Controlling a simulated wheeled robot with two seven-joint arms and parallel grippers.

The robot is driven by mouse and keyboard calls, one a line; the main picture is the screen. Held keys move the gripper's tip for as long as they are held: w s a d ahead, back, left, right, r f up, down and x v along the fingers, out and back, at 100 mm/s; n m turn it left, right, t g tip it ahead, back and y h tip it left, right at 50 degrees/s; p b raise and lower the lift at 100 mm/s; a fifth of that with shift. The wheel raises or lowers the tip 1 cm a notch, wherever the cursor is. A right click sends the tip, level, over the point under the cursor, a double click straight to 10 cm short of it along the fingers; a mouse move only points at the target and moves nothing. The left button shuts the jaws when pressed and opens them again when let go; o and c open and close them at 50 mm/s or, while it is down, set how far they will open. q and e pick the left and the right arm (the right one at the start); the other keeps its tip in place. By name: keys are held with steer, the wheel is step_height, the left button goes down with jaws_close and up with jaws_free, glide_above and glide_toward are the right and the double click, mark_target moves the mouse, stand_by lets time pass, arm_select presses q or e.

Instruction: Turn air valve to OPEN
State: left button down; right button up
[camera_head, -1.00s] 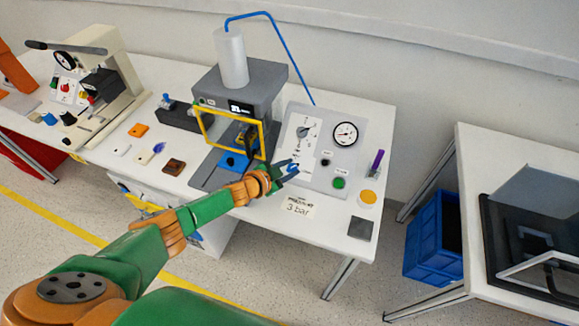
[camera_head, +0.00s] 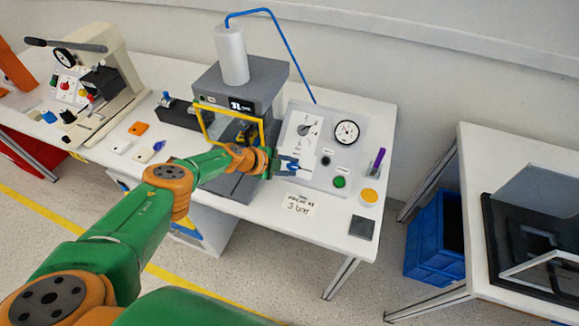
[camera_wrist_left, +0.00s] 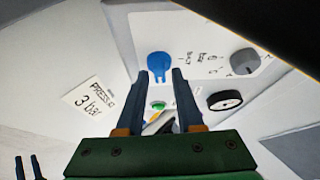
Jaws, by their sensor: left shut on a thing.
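The blue air valve knob (camera_wrist_left: 158,63) is on the light control panel (camera_head: 323,172). Its small lettering beside it is too blurred to read surely. My left gripper (camera_head: 296,167) is at the lower left of the panel. In the left wrist view its two dark fingers (camera_wrist_left: 162,76) stand on both sides of the knob's handle, shut on it. In the head view the gripper mostly hides the knob. Two dark fingertips of my right gripper (camera_wrist_left: 28,168), apart and empty, show at the lower left of the wrist view. The head view does not show them.
A yellow-framed press (camera_head: 238,97) stands close left of my gripper. A "3 bar" card (camera_head: 299,205) lies in front.

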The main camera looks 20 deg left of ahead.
arm_select(q)
steer(key=shift+m+g, duration=0.3)
steer(key=shift+m, duration=0.1)
steer(key=c, duration=0.8)
jaws_free()
steer(key=shift+c, duration=0.2)
steer(key=p+v, duration=0.5)
steer(key=v, duration=0.2)
